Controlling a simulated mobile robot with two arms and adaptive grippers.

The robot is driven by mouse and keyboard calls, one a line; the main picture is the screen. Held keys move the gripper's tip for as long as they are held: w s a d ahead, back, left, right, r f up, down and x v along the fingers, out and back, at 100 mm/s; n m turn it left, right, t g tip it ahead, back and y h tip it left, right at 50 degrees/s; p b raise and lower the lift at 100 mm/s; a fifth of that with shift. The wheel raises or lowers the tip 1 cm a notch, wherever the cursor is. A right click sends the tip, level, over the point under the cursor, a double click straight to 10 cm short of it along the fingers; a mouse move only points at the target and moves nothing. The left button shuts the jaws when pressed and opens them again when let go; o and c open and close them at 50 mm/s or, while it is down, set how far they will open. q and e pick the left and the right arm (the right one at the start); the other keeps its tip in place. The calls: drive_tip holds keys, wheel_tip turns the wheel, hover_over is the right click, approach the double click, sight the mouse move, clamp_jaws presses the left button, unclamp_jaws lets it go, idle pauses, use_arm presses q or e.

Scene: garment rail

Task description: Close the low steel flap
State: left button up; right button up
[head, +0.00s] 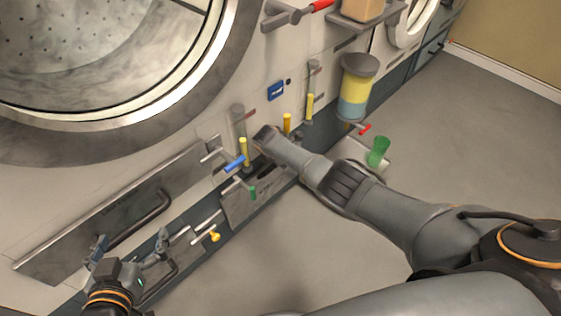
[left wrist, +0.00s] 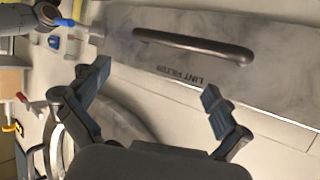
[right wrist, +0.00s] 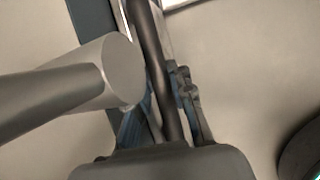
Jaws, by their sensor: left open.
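A long steel flap (head: 85,228) with a dark bar handle (head: 142,218) runs low along the machine front under the big round door. In the left wrist view the flap (left wrist: 285,75) reads LINT FILTER, upside down. Lower down is a smaller steel panel (head: 250,200), partly behind my right arm. I cannot tell which one is meant. My left gripper (head: 132,243) is open and empty, just in front of the long flap's lower side. In the right wrist view my right gripper (right wrist: 165,112) has a dark bar (right wrist: 150,45) between its fingers; whether it grips is unclear.
Valve levers with blue (head: 235,164) and yellow (head: 215,236) ends stick out close to the flaps. A yellow-and-blue canister (head: 355,88) and a green cup (head: 379,150) stand to the right. A grey cylinder (right wrist: 122,70) lies close beside the right gripper. The floor (head: 470,140) is clear at right.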

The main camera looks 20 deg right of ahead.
drive_tip(key=shift+o, duration=0.4)
drive_tip(key=shift+w+a+r, duration=0.2)
drive_tip(key=shift+w+r, duration=0.05)
drive_tip(key=shift+r, duration=0.15)
drive_tip(key=v, duration=1.1)
drive_tip(key=shift+s+r, duration=0.2)
drive_tip(key=shift+r, duration=0.05)
